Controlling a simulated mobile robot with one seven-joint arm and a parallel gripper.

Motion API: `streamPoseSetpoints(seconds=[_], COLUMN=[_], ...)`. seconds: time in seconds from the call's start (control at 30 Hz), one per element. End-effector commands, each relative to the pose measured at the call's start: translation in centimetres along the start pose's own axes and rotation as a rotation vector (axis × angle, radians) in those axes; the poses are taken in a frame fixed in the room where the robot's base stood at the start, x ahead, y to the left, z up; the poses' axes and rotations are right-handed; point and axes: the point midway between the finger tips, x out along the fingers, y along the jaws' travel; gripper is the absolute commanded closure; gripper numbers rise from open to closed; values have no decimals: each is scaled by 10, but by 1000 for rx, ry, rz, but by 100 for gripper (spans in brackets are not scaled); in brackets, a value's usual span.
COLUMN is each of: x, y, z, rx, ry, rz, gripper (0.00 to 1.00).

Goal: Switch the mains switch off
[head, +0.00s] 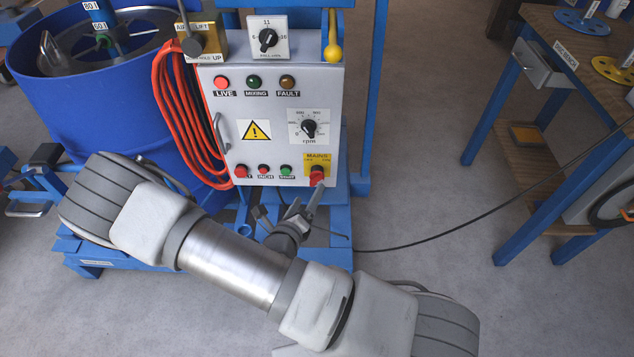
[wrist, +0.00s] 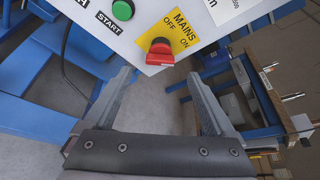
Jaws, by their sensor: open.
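The mains switch (head: 317,176) is a red rotary knob on a yellow plate marked MAINS, OFF and ON, at the lower right of the grey control panel (head: 270,95). In the wrist view the red mains switch (wrist: 160,51) stands out from the panel's lower edge, its grip bar roughly level in the picture. My gripper (wrist: 167,75) is open, with its two fingers apart to the left and right of the knob, and nothing is between them. In the head view my gripper (head: 312,197) is just below the knob, partly hidden by my wrist. Contact cannot be told.
A green start button (wrist: 123,10) is left of the switch. Red and green buttons line the panel's lower row. An orange hose (head: 180,120) hangs left of the panel, beside a blue drum (head: 110,95).

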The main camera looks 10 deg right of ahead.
Motion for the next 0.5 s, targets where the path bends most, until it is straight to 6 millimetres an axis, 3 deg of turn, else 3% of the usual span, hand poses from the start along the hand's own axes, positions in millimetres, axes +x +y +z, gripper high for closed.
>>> streamPoseSetpoints(seconds=[0.2, 0.5], x=[48, 82], y=[1, 0], z=[-2, -1], rx=[3, 1], ry=[2, 1], rz=[-3, -1], gripper=[10, 10])
